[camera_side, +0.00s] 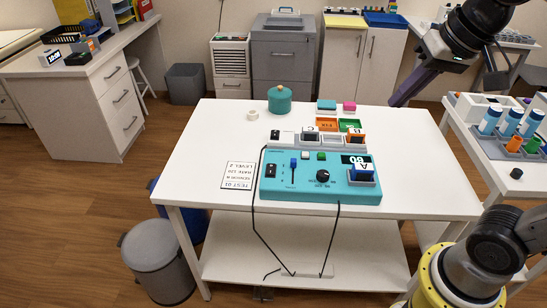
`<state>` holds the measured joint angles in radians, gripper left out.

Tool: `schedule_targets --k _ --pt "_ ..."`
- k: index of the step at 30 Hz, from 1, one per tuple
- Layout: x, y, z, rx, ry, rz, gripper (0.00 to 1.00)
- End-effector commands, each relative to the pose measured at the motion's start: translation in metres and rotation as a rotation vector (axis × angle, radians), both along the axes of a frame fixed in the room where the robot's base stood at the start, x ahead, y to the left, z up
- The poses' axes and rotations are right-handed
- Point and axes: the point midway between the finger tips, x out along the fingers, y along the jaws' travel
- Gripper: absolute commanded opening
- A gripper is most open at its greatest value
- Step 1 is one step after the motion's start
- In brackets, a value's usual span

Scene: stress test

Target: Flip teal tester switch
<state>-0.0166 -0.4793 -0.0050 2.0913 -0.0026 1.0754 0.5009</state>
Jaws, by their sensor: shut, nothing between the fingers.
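The teal tester (316,195) lies near the middle of the white table. A small black switch (270,171) is on the left of its face; its position is too small to read. Next to it are a blue slider (293,165), a black knob (323,176) and, at the right, a dark display and a socket holding a blue-and-white block (362,171). My gripper (396,101) is shut and empty, up and to the right of the tester and clear of it.
Orange and green trays (350,124) with small blocks stand behind the tester. A teal lidded pot (280,100) is farther back. A printed card (239,175) lies left of the tester. Black leads hang over the front edge. A side table with bottles (490,120) is at right.

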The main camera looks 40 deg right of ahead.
Motion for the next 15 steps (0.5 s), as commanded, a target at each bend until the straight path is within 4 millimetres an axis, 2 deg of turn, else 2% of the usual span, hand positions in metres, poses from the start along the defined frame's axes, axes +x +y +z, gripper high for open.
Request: schedule_targets --k 1,7,11,15 --pt "0.016 0.001 0.005 0.014 0.019 -0.027 0.00" --pt "0.076 0.008 0.017 0.067 0.083 -0.137 0.00" --pt "0.115 0.013 0.014 0.089 0.126 -0.195 0.00" --pt "0.156 0.020 0.002 0.104 0.176 -0.248 0.00"
